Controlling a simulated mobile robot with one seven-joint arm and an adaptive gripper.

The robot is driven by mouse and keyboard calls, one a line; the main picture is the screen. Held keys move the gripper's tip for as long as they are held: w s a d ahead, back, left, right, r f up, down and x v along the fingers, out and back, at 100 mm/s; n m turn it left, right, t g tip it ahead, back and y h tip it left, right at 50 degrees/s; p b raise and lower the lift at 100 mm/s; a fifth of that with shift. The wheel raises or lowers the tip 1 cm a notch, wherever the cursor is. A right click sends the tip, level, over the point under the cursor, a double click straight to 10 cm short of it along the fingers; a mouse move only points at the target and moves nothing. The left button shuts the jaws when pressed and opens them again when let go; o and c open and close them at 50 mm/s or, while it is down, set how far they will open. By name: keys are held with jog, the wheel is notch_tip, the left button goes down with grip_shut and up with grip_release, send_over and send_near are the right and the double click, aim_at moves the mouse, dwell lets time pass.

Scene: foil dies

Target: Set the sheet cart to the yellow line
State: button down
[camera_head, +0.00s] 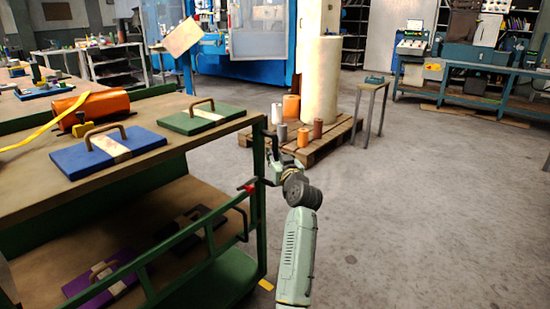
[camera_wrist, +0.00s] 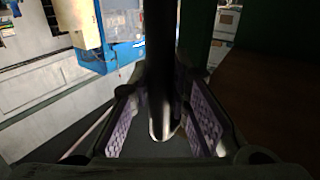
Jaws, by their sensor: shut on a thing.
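The sheet cart (camera_head: 258,228) is a green frame with two brown decks, at the left of the head view. My gripper (camera_head: 273,157) is at the cart's near right end, beside its corner post. In the wrist view, the fingers of my gripper (camera_wrist: 165,135) are closed around a dark upright bar (camera_wrist: 161,75), which looks like the cart's handle. A red lever (camera_head: 247,186) sits on the cart's end frame. A short piece of yellow line (camera_head: 266,284) shows on the floor by the cart's corner; the rest is hidden or out of view.
Blue (camera_head: 105,152) and green (camera_head: 203,119) handled plates and an orange roll (camera_head: 92,108) lie on the top deck. A pallet (camera_head: 318,150) with rolls stands beyond the cart, near a small stool (camera_head: 372,86). The concrete floor (camera_head: 430,210) at right is clear.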

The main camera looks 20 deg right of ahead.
jog(key=c, duration=1.5)
grip_release()
jog(key=s, duration=1.2)
jog(key=shift+d, duration=0.2)
